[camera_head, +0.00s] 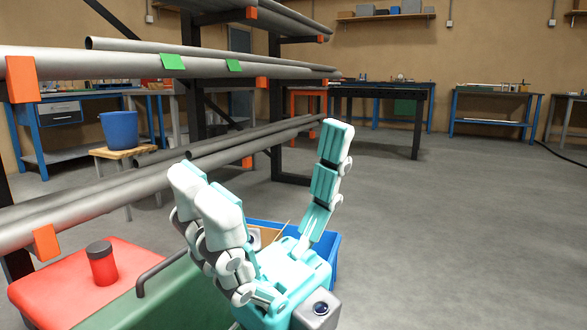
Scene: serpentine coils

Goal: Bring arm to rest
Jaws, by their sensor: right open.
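My right gripper (267,172) is in the lower middle of the head view. It has teal and white jointed fingers pointing up. Its two fingers on the left stand well apart from the single finger on the right, so it is open. Nothing is between the fingers. It is in front of a blue bin (333,250), which its palm partly hides. The left gripper is not in view.
A rack with long grey pipes (130,68) spans the left side, close to the gripper. A red surface (60,280) with a red container (102,266) lies at lower left. A blue bucket (119,130) stands on a stool. The floor at right (460,230) is clear.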

